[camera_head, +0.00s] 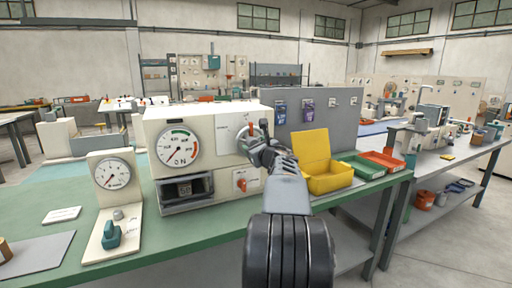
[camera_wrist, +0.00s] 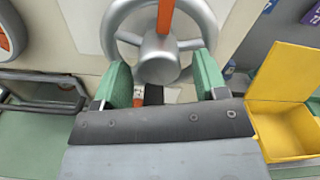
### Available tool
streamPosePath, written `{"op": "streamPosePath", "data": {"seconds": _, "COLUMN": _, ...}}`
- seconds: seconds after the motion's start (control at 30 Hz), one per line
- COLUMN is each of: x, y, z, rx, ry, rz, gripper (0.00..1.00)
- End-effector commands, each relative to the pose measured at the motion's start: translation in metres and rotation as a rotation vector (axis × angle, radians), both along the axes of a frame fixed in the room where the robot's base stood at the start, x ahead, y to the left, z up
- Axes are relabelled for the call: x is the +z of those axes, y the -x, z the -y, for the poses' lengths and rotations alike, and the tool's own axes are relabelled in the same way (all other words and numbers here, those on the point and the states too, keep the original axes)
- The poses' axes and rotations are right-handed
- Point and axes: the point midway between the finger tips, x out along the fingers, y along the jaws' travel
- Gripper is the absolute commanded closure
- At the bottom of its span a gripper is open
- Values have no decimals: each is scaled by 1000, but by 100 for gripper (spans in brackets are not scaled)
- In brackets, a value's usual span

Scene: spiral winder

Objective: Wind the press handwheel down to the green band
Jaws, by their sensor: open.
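The press handwheel (camera_wrist: 122,14) is a grey spoked wheel with an orange bar, on the front of the white press box (camera_head: 205,118). In the head view it is partly hidden behind my gripper (camera_head: 264,152). In the wrist view my gripper (camera_wrist: 166,85) is open, its green-padded fingers on either side of the lower hub, with nothing clearly held between them; I cannot tell if they touch it.
A yellow open bin (camera_head: 328,178) stands right of the press, with green and red trays (camera_head: 381,162) beyond it. A smaller gauge stand (camera_head: 112,175) with a teal knob is at the left. The green bench top (camera_head: 165,228) is clear in front.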

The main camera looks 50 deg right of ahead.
Motion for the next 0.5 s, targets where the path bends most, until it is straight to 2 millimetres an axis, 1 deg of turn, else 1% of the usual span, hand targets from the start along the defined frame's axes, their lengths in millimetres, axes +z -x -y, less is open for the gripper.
{"op": "streamPosePath", "data": {"seconds": 0.13, "x": 0, "y": 0, "z": 0, "rx": 0, "ry": 0, "rz": 0, "gripper": 34}}
{"op": "streamPosePath", "data": {"seconds": 0.17, "x": 0, "y": 0, "z": 0, "rx": 0, "ry": 0, "rz": 0, "gripper": 36}}
{"op": "streamPosePath", "data": {"seconds": 0.5, "x": 0, "y": 0, "z": 0, "rx": 0, "ry": 0, "rz": -1, "gripper": 68}}
